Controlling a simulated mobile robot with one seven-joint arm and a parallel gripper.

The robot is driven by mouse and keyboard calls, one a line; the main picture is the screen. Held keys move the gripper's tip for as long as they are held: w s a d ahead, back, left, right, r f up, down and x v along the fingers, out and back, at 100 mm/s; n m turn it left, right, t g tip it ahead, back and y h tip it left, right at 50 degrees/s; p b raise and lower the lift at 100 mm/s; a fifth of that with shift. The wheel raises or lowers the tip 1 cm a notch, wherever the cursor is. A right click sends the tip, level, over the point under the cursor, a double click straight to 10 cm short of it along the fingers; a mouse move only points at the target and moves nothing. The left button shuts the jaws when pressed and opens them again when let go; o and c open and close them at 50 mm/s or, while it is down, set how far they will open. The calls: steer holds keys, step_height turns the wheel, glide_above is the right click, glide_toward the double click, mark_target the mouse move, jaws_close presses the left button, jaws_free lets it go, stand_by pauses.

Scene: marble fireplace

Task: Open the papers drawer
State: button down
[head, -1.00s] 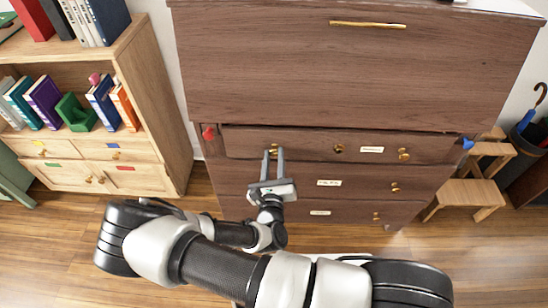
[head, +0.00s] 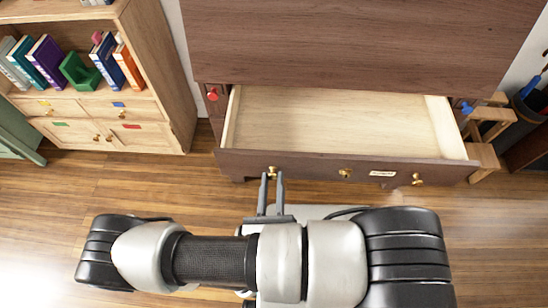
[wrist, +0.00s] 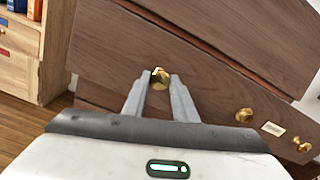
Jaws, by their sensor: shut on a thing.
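The top drawer of the dark wooden desk (head: 340,62) is pulled well out, and its pale, empty inside (head: 330,120) shows. Its front (head: 310,165) carries a white label (head: 382,173) and brass knobs; the label's writing is too small to read. My gripper (head: 272,178) is at the left brass knob (head: 272,172). In the wrist view, my gripper (wrist: 159,84) has its two fingers on either side of that knob (wrist: 160,76), shut on it. The lower drawers are mostly hidden beneath the open one in the head view.
A light wooden bookcase (head: 165,85) with books and small cupboards stands at the left. A wooden step stool (head: 485,155) and a dark umbrella stand (head: 525,120) are at the right. Bare wooden floor (head: 110,190) lies left of the desk.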

steer(key=shift+s, duration=1.65)
steer(key=c, duration=1.4)
jaws_free()
steer(key=shift+c, duration=0.2)
